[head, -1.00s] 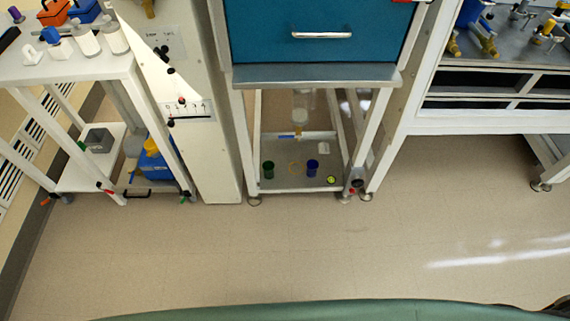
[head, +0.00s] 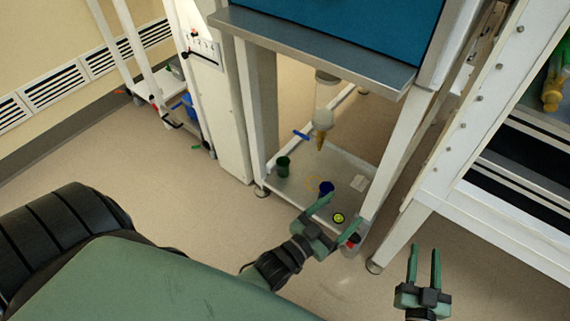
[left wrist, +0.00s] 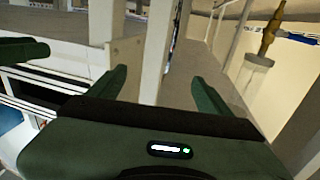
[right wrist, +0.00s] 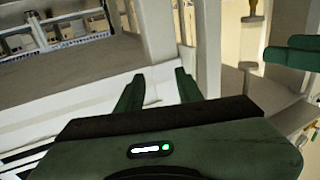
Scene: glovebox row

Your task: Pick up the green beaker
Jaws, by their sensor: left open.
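The green beaker (head: 283,166) stands upright on the low grey shelf (head: 350,160) under the blue cabinet, near the shelf's left front corner in the head view. My left gripper (head: 345,209) is open and empty. In the head view it overlaps the shelf's front right corner, to the right of the beaker and apart from it. My right gripper (head: 425,247) is open and empty, further right beside the frame's legs. I cannot make out the green beaker in either wrist view.
On the shelf are a blue cup (head: 326,188), a yellow ring (head: 313,183), a yellow-green disc (head: 338,217) and a white piece (head: 359,182). A clear vessel with a brass tip (head: 325,95) hangs above. White frame legs (head: 400,150) flank the shelf. Floor at left (head: 190,195) is clear.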

